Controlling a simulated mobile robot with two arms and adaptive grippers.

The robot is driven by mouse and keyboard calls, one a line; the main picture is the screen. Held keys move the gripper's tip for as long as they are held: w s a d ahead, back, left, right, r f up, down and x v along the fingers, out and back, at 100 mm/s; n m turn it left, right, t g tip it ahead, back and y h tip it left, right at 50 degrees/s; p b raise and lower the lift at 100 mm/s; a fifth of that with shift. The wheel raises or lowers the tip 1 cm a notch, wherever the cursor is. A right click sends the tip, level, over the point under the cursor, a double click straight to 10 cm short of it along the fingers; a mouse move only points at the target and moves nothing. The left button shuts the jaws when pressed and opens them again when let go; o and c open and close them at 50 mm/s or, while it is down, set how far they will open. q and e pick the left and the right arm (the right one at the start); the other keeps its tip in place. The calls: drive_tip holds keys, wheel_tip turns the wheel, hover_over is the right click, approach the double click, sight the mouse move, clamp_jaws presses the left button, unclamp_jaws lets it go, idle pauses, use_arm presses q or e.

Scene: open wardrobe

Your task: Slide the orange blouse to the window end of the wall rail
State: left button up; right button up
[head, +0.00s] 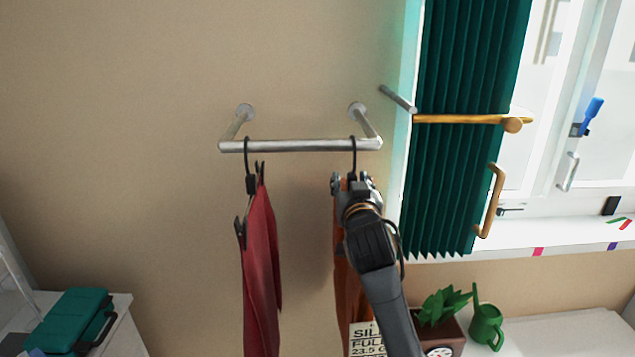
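The silver wall rail (300,146) is fixed to the beige wall, with the window to its right. The orange blouse (340,235) hangs from a black hanger near the rail's right, window-side end. My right gripper (352,182) is at the hanger just below its hook, in front of the blouse. My arm hides much of the blouse, and whether the fingers are closed on the hanger cannot be made out. A dark red garment (260,265) hangs near the rail's left end. My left gripper is not in view.
A green pleated curtain (465,130) and a wooden bar (460,119) are right of the rail. A potted plant (440,310) and green watering can (486,325) stand below right. A teal case (70,318) lies at lower left.

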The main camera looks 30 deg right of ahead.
drive_tip(key=v, duration=0.7)
drive_tip(key=shift+s+a, duration=0.15)
drive_tip(key=shift+s, duration=0.1)
idle(0.4)
